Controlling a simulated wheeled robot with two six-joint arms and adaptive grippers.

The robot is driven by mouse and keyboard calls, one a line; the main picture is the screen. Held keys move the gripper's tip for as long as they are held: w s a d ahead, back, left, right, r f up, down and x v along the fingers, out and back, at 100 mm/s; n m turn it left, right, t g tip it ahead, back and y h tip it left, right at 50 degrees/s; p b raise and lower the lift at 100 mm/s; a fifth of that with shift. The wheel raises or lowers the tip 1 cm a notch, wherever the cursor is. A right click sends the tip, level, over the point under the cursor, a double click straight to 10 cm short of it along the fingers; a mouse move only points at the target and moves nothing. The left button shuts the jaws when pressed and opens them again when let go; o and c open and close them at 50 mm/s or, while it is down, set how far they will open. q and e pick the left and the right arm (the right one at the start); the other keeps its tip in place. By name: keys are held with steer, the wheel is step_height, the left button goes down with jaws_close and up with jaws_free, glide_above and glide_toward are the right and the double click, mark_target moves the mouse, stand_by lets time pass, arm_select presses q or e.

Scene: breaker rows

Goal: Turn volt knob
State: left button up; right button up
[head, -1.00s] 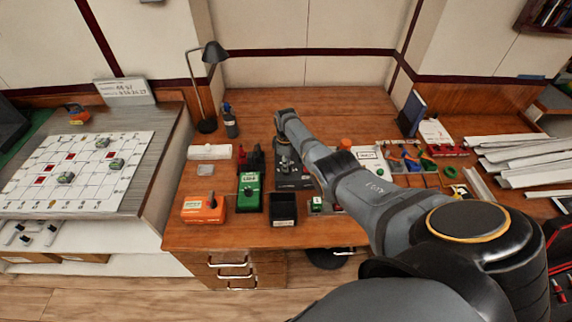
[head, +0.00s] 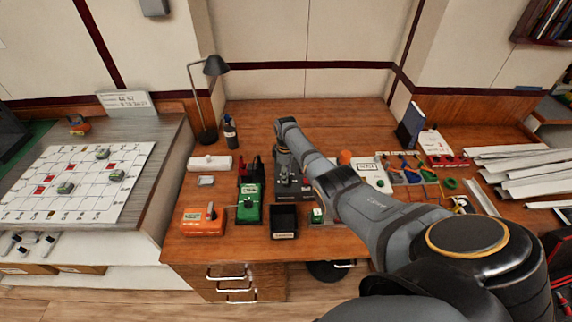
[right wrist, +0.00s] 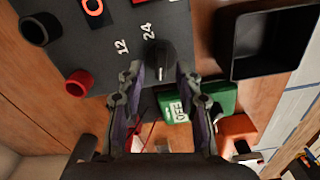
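The volt knob (right wrist: 159,58) is a dark knob on a dark grey panel (right wrist: 112,45), beside the white marks 12 and 24 in the right wrist view. My right gripper (right wrist: 160,72) is open, with one finger on each side of the knob; I cannot tell whether either finger touches it. In the head view the dark grey unit (head: 294,188) sits on the wooden desk, with my right gripper (head: 281,172) over its left part. My arm hides the knob there. My left gripper is not in view.
A green box (head: 249,213) and an orange box (head: 203,222) stand left of the unit. A black tray (head: 284,235) lies in front of it. The panel has red (right wrist: 78,84) and black (right wrist: 40,28) sockets near the gripper. A desk lamp (head: 214,66) stands behind left.

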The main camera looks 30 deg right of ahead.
step_height(320, 180, up, 11)
steer(key=shift+f, duration=0.2)
steer(key=shift+s, duration=0.1)
stand_by(0.4)
